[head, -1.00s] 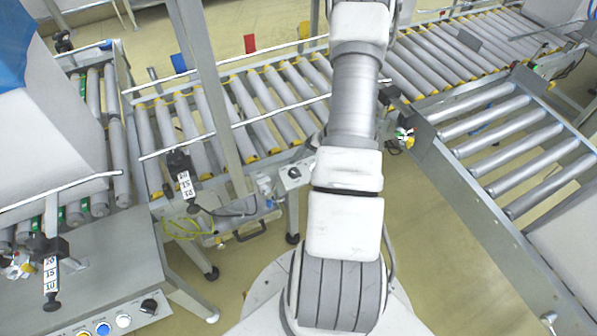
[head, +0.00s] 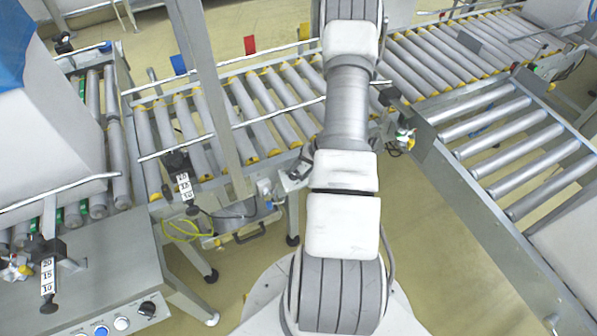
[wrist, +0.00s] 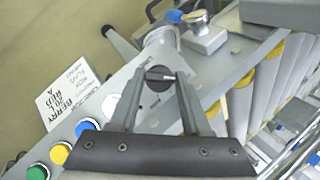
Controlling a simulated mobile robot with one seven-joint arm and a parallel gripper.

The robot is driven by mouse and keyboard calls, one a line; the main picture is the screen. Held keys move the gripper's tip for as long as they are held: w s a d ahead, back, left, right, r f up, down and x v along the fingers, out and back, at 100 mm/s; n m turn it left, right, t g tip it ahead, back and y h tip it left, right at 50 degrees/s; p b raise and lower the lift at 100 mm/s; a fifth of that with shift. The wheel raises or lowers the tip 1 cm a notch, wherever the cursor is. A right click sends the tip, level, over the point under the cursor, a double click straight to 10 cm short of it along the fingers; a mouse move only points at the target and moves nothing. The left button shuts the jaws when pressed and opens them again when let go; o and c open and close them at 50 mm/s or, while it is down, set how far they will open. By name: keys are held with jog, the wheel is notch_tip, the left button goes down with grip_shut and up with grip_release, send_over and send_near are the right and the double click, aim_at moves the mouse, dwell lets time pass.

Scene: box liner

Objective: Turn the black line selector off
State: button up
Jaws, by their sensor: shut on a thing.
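The black line selector (wrist: 157,85) is a round black knob with a pale pointer bar across it, on a sloping grey panel (wrist: 112,88) in the wrist view. My gripper (wrist: 160,75) has one finger on each side of the knob and is shut on it. The fingers hide part of the knob's sides. The pale bar lies nearly level across the picture. In the head view my arm rises up the middle and my gripper does not show.
Green (wrist: 38,171), yellow (wrist: 60,153) and blue buttons line the panel beside a printed label card (wrist: 75,92). Conveyor rollers (wrist: 262,85) lie to the right. In the head view, a left console carries another black knob (head: 147,309) and buttons.

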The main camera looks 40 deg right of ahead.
grip_shut()
jog(key=shift+f+b, duration=0.1)
jog(key=shift+b, duration=0.25)
jog(key=m+b, duration=0.1)
jog(key=b, duration=0.1)
jog(key=m+t+b, duration=0.1)
jog(key=b, duration=0.1)
jog(key=shift+s+d+f+y, duration=0.1)
jog(key=shift+s+f+y, duration=0.05)
jog(key=shift+f+y, duration=0.2)
jog(key=m+t+b, duration=0.1)
jog(key=m+b, duration=0.2)
jog(key=b, duration=0.1)
jog(key=shift+s+t+y, duration=0.1)
jog(key=shift+t+y, duration=0.25)
jog(key=shift+t, duration=0.05)
jog(key=m+t+b, duration=0.1)
jog(key=m+b, duration=0.2)
jog(key=shift+s+r+t+b, duration=0.1)
jog(key=shift+r+t+b, duration=0.05)
jog(key=shift+t+b, duration=0.15)
